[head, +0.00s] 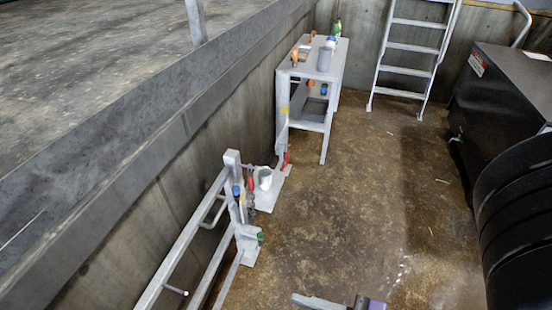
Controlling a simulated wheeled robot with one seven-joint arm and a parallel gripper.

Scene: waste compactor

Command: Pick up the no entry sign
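I cannot make out a no entry sign in the head view. The grey table (308,72) by the wall bears several small items, too small to identify as a sign. A pale grey bar with a dark and purple end (345,303) pokes in at the bottom edge. It may be part of my arm or gripper, but it is cut off by the frame. Its fingers cannot be told apart, and nothing is seen held.
A low concrete wall (215,95) runs along the left. A grey metal rack (232,200) with colored tools stands beside it. A ladder (412,48) leans at the back; a dark container (500,100) stands at right. The brown floor (360,190) between is clear.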

